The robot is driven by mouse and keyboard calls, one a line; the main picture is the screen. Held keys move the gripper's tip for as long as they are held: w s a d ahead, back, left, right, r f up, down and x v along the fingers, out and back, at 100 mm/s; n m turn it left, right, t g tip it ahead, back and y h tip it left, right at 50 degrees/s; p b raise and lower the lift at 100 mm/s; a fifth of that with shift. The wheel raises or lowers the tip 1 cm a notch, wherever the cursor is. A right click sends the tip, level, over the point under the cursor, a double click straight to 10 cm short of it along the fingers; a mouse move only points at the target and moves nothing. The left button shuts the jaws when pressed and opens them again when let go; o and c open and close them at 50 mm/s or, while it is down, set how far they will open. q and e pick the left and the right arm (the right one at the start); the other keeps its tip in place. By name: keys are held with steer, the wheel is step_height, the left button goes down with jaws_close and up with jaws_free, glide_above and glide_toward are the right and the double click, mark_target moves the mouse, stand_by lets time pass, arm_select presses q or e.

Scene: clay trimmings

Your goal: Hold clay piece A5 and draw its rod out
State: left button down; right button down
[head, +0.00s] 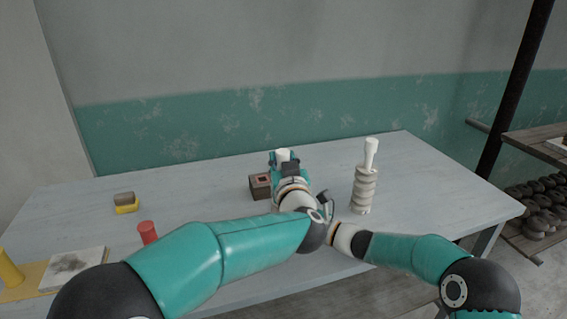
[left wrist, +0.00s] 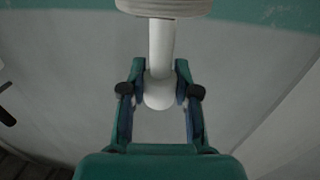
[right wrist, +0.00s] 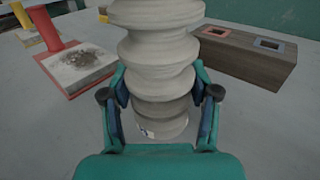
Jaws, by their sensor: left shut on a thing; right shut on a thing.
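My left gripper (left wrist: 160,92) is shut on the white rod (left wrist: 161,50), close to its rounded end. The clay piece's edge (left wrist: 163,7) shows at the rod's far end. In the head view the rod's white top (head: 282,154) rises above my left gripper (head: 285,162). My right gripper (right wrist: 161,95) is shut around the ribbed pale clay piece (right wrist: 158,52), low on its body. A small mark on it is too small to read. In the head view my left arm hides the held clay and my right fingertips. Another ribbed clay piece (head: 364,192) with a rod (head: 370,155) stands upright.
A dark wooden block (head: 260,187) with coloured-rimmed openings (right wrist: 268,44) stands close to the grippers. A stained tile (head: 75,268), red cylinder (head: 147,232), yellow cylinder (head: 9,267) and small yellow holder (head: 126,209) are left.

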arm_select(q)
steer(key=shift+r, duration=0.85)
stand_by(0.5)
steer(key=shift+r, duration=2.3)
arm_select(e)
steer(key=shift+c, duration=1)
jaws_free()
